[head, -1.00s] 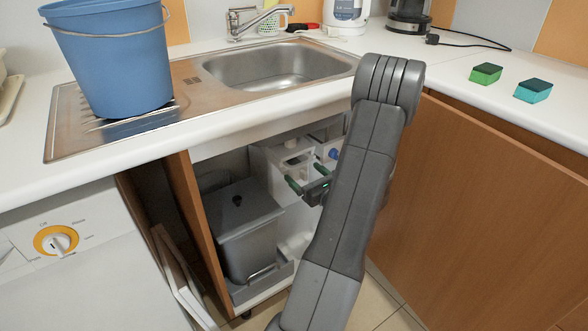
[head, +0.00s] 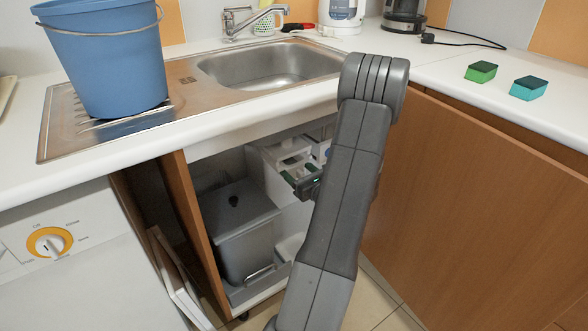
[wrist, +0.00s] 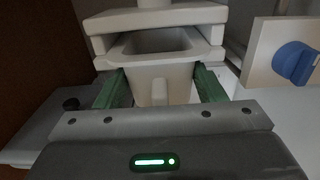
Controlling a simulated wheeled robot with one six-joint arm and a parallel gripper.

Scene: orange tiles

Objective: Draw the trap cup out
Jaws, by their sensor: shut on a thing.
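The trap cup (wrist: 176,84) is a white, box-like cup with an open top, seen in the wrist view between my gripper's green fingers. My gripper (wrist: 162,84) is shut on it, one finger on each side. The cup's open rim shows in front of and just below the white trap body (wrist: 155,18), so the cup stands at least partly out from under it. In the head view my gripper (head: 299,172) is inside the open sink cabinet, partly hidden by my arm. The cup's far side is hidden.
A grey lidded bin (head: 245,235) stands left of the cup in the cabinet. A white panel with a blue knob (wrist: 295,62) is close on the right in the wrist view. The cabinet's wooden side (head: 196,235) and the counter edge (head: 240,128) bound the opening.

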